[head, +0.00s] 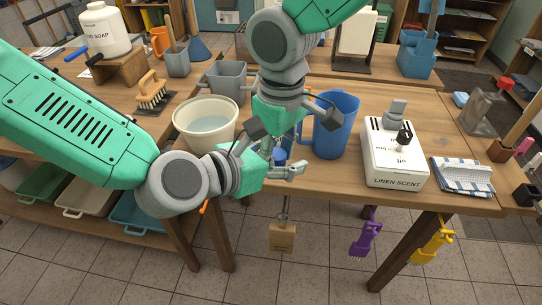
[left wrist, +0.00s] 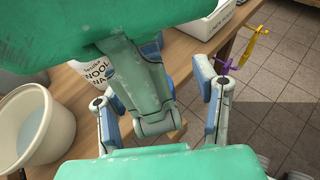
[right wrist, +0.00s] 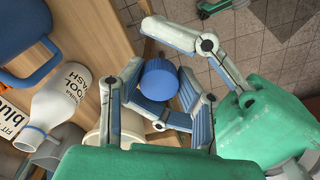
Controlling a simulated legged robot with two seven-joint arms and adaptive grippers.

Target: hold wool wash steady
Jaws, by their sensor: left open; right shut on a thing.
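The wool wash bottle (right wrist: 60,97), white with dark lettering, is over the table at the left of the right wrist view. Its label also shows in the left wrist view (left wrist: 92,76), partly behind my arm. In the head view my arms hide it. My right gripper (right wrist: 163,95) is shut on a blue ribbed cap (right wrist: 159,79), apart from the bottle's visible body. The cap also shows in the head view (head: 280,155). My left gripper (head: 287,168) is open close beside the right one, near the table's front edge. Nothing shows held in it.
A white basin (head: 205,117) stands left of my grippers and a blue pitcher (head: 335,125) right of them. A white linen scent container (head: 396,155) and a striped cloth (head: 463,175) lie farther right. A wooden tag and brushes hang below the front edge.

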